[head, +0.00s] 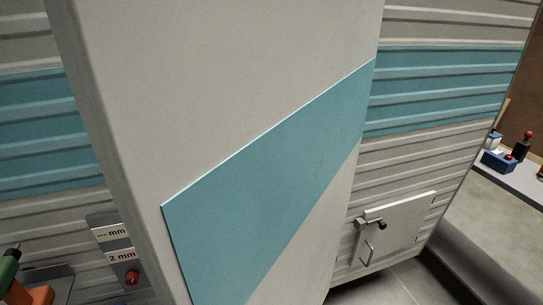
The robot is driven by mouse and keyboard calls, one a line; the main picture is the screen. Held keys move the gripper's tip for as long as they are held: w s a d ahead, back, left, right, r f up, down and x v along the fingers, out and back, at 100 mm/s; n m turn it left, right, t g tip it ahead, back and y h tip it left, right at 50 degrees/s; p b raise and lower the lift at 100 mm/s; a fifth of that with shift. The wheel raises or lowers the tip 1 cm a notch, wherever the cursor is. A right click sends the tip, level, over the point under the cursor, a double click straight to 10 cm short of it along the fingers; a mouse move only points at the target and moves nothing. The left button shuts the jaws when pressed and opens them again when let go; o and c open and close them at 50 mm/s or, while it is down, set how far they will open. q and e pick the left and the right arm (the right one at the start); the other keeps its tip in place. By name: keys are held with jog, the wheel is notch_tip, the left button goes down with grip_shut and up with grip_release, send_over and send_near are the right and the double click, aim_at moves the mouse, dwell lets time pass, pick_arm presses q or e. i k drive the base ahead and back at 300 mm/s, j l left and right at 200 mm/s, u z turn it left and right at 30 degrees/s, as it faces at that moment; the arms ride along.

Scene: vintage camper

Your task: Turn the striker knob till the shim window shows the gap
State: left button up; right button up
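A small grey panel (104,232) on the camper's ribbed wall shows at the lower left, partly cut by the edge of the open door. It has two white readouts: the upper one (114,232) reads "-- mm" and the lower one (122,256) reads "2 mm". A round red knob (131,277) sits just below them. Which of these is the striker knob or shim window is not labelled. A dark knob (381,226) sits on a small hatch at the lower right. Neither of my grippers is in view.
A large door panel (240,100) with a teal stripe fills the middle. The hatch (405,232) has a handle (368,249). A bench (520,180) with a blue box (499,160) stands at right.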

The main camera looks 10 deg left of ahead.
aim_at(131, 278)
jog(key=j+u, duration=0.1)
jog(key=u, duration=0.4)
jog(key=i+j+u, duration=0.1)
jog(key=u, duration=0.4)
jog(key=j+u, duration=0.1)
jog(key=u, duration=0.4)
